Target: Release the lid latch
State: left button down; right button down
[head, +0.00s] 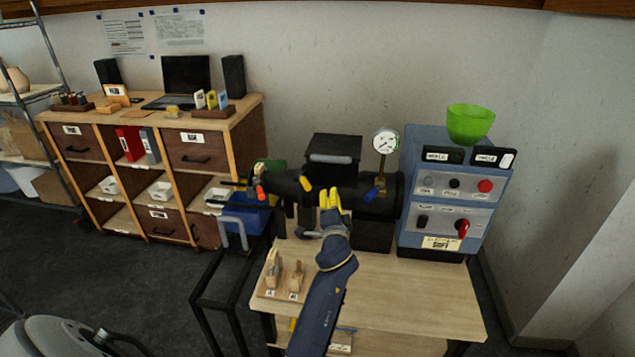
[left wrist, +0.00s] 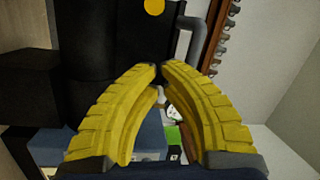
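A black machine with a horizontal barrel (head: 283,186) stands on the wooden table. A black box with a lid (head: 333,145) and a grey bar handle (head: 331,159) sits on top of the barrel. I cannot single out the lid latch; a yellow lever (head: 306,184) sits on the barrel just left of my gripper. My left gripper (head: 330,194) is in front of the barrel, below the grey handle. In the left wrist view its yellow fingers (left wrist: 160,67) meet at the tips with nothing seen between them. Beyond them are black parts and a grey bar (left wrist: 190,45).
A pressure gauge (head: 386,143) and a blue control box (head: 445,190) with a green bowl (head: 470,122) stand at the right. A blue bin (head: 245,218) is left of the table. The table's front (head: 415,300) is mostly clear, with a small wooden rack (head: 283,280) at its left.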

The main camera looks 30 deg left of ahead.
aim_at(304, 181)
pick_arm(q)
jog(key=shift+w, duration=0.1)
jog(key=x, duration=1)
jog(key=shift+a+f, duration=0.1)
jog(key=shift+a, duration=0.1)
jog(key=shift+s+a+f, duration=0.25)
jog(key=shift+s+a, duration=0.25)
jog(key=shift+s, duration=0.25)
jog(key=shift+s+a+f, duration=0.3)
jog(key=shift+s+a, duration=0.25)
jog(key=shift+s, duration=0.2)
jog(key=shift+d, duration=0.1)
